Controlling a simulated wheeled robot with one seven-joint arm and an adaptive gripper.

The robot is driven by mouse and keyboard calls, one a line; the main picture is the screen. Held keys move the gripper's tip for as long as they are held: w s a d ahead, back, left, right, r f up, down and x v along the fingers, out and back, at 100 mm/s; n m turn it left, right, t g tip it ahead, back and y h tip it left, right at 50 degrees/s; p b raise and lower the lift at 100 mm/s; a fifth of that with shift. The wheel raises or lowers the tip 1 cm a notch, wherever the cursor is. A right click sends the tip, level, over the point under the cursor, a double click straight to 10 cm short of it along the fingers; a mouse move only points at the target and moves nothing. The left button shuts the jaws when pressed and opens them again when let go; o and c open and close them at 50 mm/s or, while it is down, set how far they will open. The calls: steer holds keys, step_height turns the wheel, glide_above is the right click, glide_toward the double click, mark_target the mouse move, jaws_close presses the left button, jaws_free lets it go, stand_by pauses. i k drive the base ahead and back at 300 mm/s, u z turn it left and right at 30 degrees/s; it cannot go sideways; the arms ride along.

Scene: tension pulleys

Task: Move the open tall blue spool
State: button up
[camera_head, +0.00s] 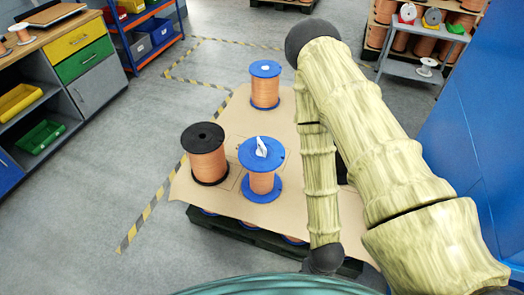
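Two blue-flanged spools wound with copper-coloured wire stand upright on a pallet covered with brown cardboard (228,200). The rear blue spool (265,88) has a plain top with a small pale centre. The front blue spool (262,182) has a white piece sticking up from its top flange and a wider lower flange. I cannot tell for sure which one is the open tall spool. My arm covers the right part of the pallet, and my gripper does not show.
A black-flanged spool (205,155) stands just left of the front blue spool. Dark parts show behind my arm, unclear. Yellow-black floor tape (150,205) borders the pallet. A workbench (75,65) stands left, a grey trolley (415,65) back right, a blue panel (480,130) right.

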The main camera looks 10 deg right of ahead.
mark_target(262, 184)
steer(key=u, duration=1.25)
steer(key=k, duration=1)
steer(key=z, duration=0.65)
